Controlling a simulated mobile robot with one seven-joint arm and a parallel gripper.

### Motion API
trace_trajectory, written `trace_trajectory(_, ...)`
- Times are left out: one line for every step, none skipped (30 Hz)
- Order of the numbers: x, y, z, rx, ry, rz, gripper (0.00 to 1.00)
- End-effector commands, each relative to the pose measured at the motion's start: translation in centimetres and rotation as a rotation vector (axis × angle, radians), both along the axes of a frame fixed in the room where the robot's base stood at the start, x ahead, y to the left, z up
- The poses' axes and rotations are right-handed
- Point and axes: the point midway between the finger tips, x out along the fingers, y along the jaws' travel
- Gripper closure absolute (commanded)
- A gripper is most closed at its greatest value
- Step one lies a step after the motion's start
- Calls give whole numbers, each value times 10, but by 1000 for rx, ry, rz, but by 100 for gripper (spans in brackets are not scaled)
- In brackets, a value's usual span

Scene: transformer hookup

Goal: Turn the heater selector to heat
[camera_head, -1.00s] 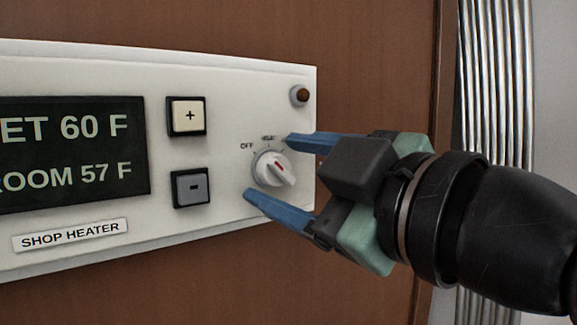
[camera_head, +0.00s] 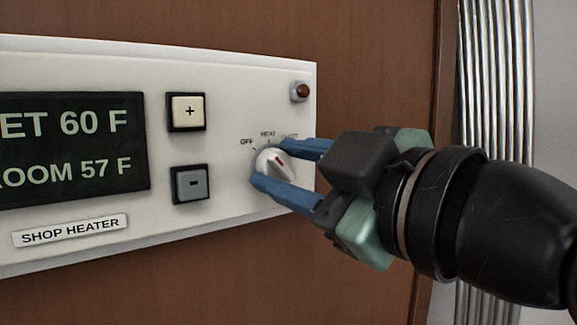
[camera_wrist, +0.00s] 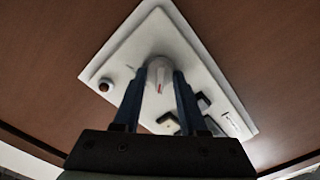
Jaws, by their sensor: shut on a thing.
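The heater selector (camera_head: 273,161) is a round white knob with a red mark, on the right part of the white shop heater panel (camera_head: 225,85). Labels OFF, HEAT and a third, partly hidden one stand around it. The red mark leans up and left in the head view; which label it points at I cannot tell for sure. My gripper (camera_head: 282,165) has its two blue fingers on either side of the knob, shut on it. In the wrist view the knob (camera_wrist: 159,72) sits between the fingers (camera_wrist: 159,82).
The panel also bears a plus button (camera_head: 187,112), a minus button (camera_head: 191,184), a dark display (camera_head: 70,145) reading SET 60 F and ROOM 57 F, and a brown lamp (camera_head: 300,91). Brown wall surrounds the panel. Ribbed metal (camera_head: 497,80) stands at the right.

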Motion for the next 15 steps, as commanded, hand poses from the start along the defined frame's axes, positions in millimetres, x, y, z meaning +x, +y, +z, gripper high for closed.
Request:
trace_trajectory(0, 0, 0, 14, 12, 1, 100)
trace_trajectory(0, 0, 0, 25, 20, 1, 100)
trace_trajectory(0, 0, 0, 42, 32, 1, 100)
trace_trajectory(0, 1, 0, 57, 43, 1, 100)
trace_trajectory(0, 0, 0, 72, 54, 1, 100)
trace_trajectory(0, 0, 0, 95, 70, 1, 100)
trace_trajectory(0, 0, 0, 113, 84, 1, 100)
trace_trajectory(0, 0, 0, 133, 97, 2, 100)
trace_trajectory(0, 0, 0, 160, 117, 2, 100)
trace_trajectory(0, 0, 0, 180, 132, 2, 100)
trace_trajectory(0, 0, 0, 202, 146, 1, 100)
trace_trajectory(0, 0, 0, 230, 167, 1, 100)
trace_trajectory(0, 0, 0, 250, 183, 1, 100)
trace_trajectory(1, 0, 0, 272, 198, 1, 100)
trace_trajectory(0, 0, 0, 300, 218, 1, 100)
